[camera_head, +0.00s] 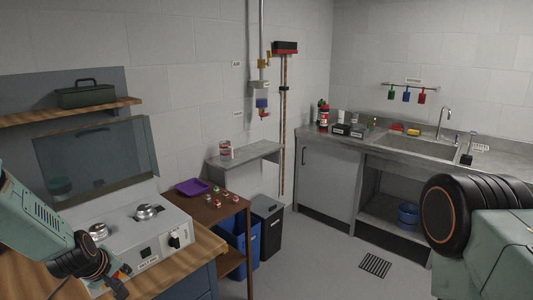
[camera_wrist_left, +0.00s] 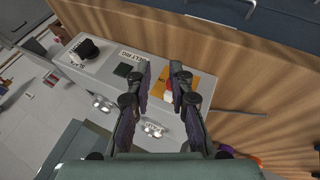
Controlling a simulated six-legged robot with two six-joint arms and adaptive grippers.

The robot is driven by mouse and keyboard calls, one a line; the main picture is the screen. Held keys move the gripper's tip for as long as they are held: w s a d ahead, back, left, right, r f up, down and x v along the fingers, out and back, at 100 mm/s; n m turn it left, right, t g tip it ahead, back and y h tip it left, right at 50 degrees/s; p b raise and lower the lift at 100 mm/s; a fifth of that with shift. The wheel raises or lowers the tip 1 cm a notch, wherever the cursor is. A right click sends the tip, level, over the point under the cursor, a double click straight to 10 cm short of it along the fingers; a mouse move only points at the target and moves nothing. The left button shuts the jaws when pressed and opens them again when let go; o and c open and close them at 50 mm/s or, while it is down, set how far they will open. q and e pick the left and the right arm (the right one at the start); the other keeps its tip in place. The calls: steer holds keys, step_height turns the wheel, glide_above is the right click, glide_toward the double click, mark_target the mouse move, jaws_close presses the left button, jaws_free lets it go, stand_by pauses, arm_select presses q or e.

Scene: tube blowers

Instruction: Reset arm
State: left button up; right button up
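My left gripper (camera_head: 118,278) is at the lower left, over the wooden bench beside the front of a pale tube-blower machine (camera_head: 140,228). In the left wrist view its two dark fingers (camera_wrist_left: 162,68) stand apart with nothing held between them.
A wooden bench top (camera_head: 205,248) lies under the machine. To its right stand a small brown table with a purple tray (camera_head: 192,187), a blue bin (camera_head: 238,240) and a dark grey bin (camera_head: 266,225). A sink counter (camera_head: 410,148) runs along the right wall. The middle floor is clear.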

arm_select(q)
steer(key=s+d+f+m+g+b, duration=0.2)
steer(key=s+d+f+b, duration=0.3)
steer(key=s+f, duration=0.5)
steer(key=s+d+f+m+g+b, duration=0.2)
steer(key=s+d+f+m+b, duration=0.3)
steer(key=s+f, duration=0.5)
steer(key=s+d+f+m+g+b, duration=0.2)
steer(key=s+f+b, duration=0.5)
steer(key=s, duration=1.4)
step_height(320, 180, down, 4)
steer(key=d+m, duration=0.1)
steer(key=d, duration=0.1)
steer(key=shift+s+d+g, duration=0.25)
steer(key=shift+d+g, duration=0.15)
arm_select(e)
step_height(320, 180, down, 18)
